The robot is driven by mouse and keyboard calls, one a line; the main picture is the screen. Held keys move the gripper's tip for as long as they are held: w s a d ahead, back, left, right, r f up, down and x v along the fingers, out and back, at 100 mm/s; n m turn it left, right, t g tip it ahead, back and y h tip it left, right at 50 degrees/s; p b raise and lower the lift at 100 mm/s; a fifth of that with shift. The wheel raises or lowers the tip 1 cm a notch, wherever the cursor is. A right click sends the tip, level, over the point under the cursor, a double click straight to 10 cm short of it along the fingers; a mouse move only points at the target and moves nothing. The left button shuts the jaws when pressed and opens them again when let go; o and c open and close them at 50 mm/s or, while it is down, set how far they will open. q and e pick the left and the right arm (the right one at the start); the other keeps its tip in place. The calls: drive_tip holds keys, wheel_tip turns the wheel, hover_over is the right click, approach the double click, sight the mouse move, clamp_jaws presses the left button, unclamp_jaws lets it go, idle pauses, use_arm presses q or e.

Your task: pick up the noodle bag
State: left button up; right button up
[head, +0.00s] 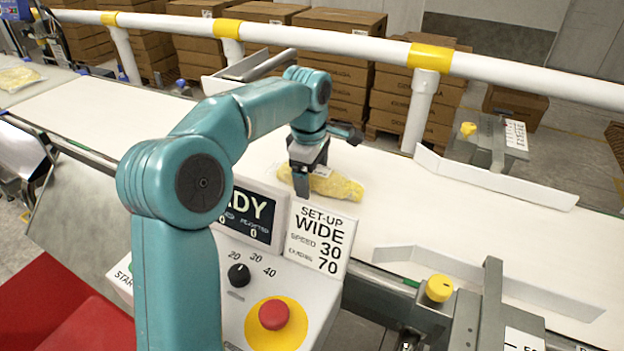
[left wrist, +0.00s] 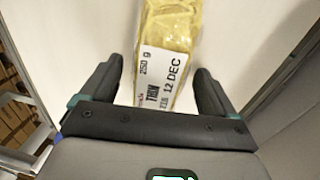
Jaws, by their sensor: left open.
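The noodle bag (head: 335,186) is a clear bag of yellow noodles lying on the white belt (head: 430,205) in the middle of the head view. In the left wrist view the bag (left wrist: 170,30) shows a white label reading 250 g, THIN and 12 DEC. My left gripper (head: 303,185) is over the near left end of the bag. It is open, and in the left wrist view its fingers (left wrist: 155,90) stand apart on either side of the labelled end, with gaps between. My right gripper is not in view.
A second bag of noodles (head: 18,78) lies at the far left. White guide plates (head: 490,178) flank the belt on the right. A control box with a red stop button (head: 273,314) and a set-up sign (head: 322,238) stands in front. A white rail (head: 330,48) runs behind.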

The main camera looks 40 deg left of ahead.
use_arm(q)
drive_tip(key=c, duration=1.3)
